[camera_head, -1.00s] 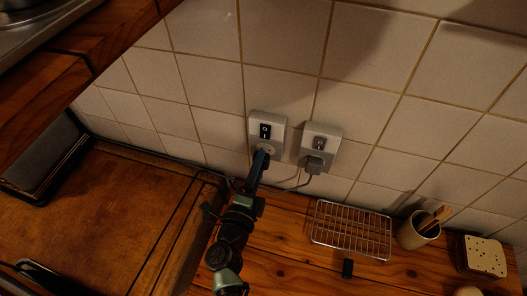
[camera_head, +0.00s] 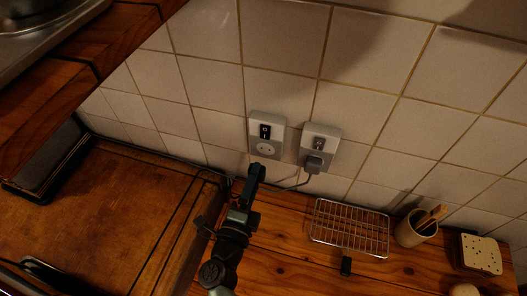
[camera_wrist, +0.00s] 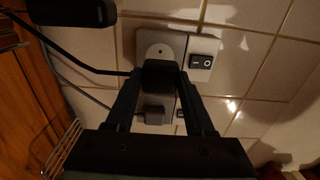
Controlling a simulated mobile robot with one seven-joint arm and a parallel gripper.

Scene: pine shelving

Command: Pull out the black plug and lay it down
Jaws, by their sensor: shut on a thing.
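My gripper (camera_head: 257,172) is shut on the black plug (camera_wrist: 158,75), which shows between its fingertips in the wrist view. A dark cord (camera_wrist: 85,66) runs from the plug to the left there. The left wall socket (camera_head: 266,149) shows its round face bare in the head view, with a black switch (camera_head: 265,131) above it. My gripper and the plug are a little below and in front of this socket, apart from it. In the wrist view the socket face (camera_wrist: 160,50) is partly hidden behind the plug.
A grey plug (camera_head: 314,162) sits in the right socket. A wire rack (camera_head: 350,228) lies on the wooden counter (camera_head: 285,240), with a small black block (camera_head: 346,265) in front. A beige cup (camera_head: 414,232) and a perforated holder (camera_head: 481,254) stand right. A wooden board (camera_head: 100,215) lies left.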

